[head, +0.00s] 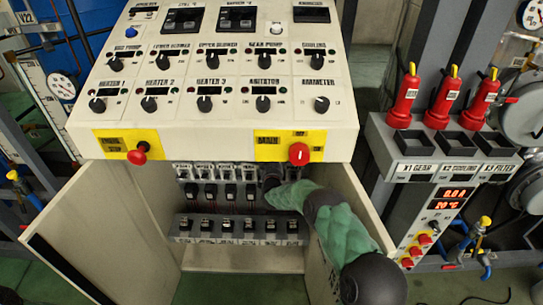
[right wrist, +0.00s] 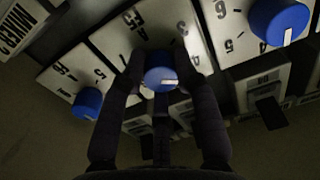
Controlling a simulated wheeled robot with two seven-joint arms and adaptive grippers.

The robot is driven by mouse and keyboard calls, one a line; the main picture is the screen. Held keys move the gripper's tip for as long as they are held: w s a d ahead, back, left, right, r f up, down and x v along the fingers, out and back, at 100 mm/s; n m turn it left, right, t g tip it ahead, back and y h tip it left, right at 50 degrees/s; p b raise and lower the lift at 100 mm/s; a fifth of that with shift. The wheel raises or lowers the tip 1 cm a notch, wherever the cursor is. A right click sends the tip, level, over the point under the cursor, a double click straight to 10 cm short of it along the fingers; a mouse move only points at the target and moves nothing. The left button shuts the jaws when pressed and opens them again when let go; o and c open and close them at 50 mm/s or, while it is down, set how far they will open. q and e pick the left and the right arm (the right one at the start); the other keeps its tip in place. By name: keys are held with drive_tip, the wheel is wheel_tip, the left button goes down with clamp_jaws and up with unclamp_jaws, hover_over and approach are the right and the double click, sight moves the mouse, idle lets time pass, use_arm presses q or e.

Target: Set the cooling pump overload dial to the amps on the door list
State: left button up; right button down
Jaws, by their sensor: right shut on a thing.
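My right gripper (right wrist: 160,82) is shut on a blue dial (right wrist: 161,76) in the right wrist view. The dial's white pointer mark faces the lower part of that picture, and its numbered white scale (right wrist: 150,38) is partly covered by the fingers. In the head view my right arm in a green sleeve reaches into the open cabinet, with the dark gripper (head: 271,184) at the right end of the upper device row. The dial is hidden there. The left door (head: 105,225) and right door (head: 350,205) stand open. No amps list is readable. My left gripper is not in view.
Other blue dials flank the held one at the left (right wrist: 87,102) and right (right wrist: 279,20). A lower row of switches (head: 240,228) runs below. A red knob (head: 299,153) on a yellow plate sits above the arm. A side panel (head: 450,200) stands at the right.

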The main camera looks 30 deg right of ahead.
drive_tip(key=m, duration=0.6)
drive_tip(key=shift+r, duration=0.15)
drive_tip(key=m, duration=0.6)
drive_tip(key=shift+d, duration=0.1)
idle(0.5)
drive_tip(key=c, duration=0.9)
unclamp_jaws()
drive_tip(key=v, duration=1.2)
drive_tip(key=shift+f, duration=0.3)
